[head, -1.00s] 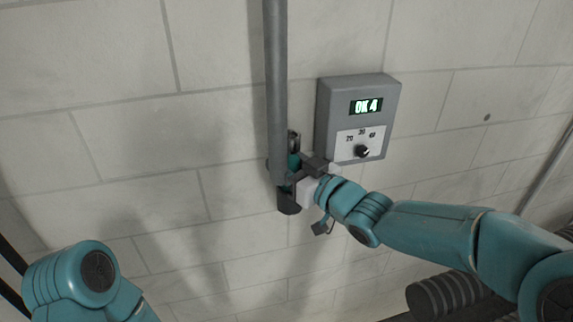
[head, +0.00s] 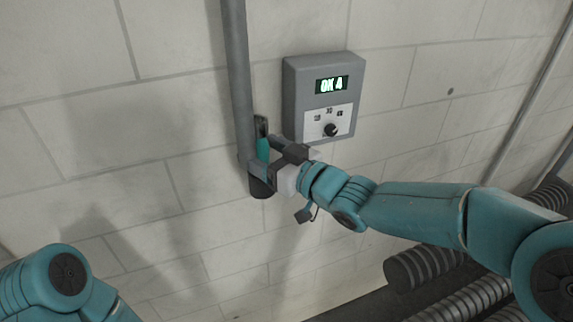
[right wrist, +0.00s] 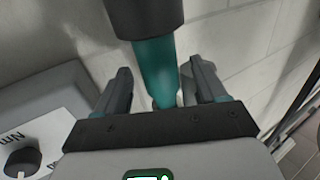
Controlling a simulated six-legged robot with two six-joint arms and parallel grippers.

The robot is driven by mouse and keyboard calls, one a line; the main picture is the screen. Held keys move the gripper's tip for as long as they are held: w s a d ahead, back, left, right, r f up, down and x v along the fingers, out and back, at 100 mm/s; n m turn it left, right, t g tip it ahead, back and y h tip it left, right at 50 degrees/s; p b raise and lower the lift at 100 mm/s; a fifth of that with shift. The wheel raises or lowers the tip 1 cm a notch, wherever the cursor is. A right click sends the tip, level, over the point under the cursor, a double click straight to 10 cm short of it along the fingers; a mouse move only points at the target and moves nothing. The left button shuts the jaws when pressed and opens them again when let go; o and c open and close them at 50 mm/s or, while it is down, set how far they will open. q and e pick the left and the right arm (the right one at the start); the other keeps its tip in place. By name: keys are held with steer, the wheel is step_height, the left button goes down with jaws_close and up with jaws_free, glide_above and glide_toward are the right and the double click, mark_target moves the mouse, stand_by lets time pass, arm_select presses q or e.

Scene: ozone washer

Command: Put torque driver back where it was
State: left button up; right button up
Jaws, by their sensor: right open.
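The torque driver (head: 262,148) has a teal body and a dark end, and stands upright against the wall beside the grey pipe. Its lower end is in a dark cup-like holder (head: 261,188). In the right wrist view the driver's teal shaft (right wrist: 157,72) runs between my two fingers, with a gap on each side. My right gripper (head: 268,156) is open around the driver, and its fingers show in the wrist view (right wrist: 161,88). How deep the driver sits in the holder is hidden. Only my left arm shows at the lower left; its gripper is out of view.
A grey control box (head: 317,98) reading "OK 4", with a dial, is on the wall just right of the driver. A vertical grey pipe (head: 237,80) runs close on the left. Ribbed dark hoses (head: 430,262) lie at lower right. The wall further left is clear.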

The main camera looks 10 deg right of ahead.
steer(key=b+v, duration=0.1)
steer(key=v, duration=0.9)
step_height(320, 180, down, 28)
steer(key=s+d+m+g+h, duration=0.1)
steer(key=d+m+g+h, duration=0.1)
steer(key=m+g+h, duration=0.35)
steer(key=s+d+f+m+g+h, duration=0.1)
steer(key=s+f+m+g, duration=0.4)
steer(key=s+f, duration=1.4)
steer(key=shift+s+d+f+g+h, duration=0.4)
steer(key=shift+s+g+h, duration=0.35)
steer(key=shift+s+g, duration=0.45)
steer(key=shift+w, duration=0.1)
steer(key=c, duration=0.5)
steer(key=shift+c, duration=0.2)
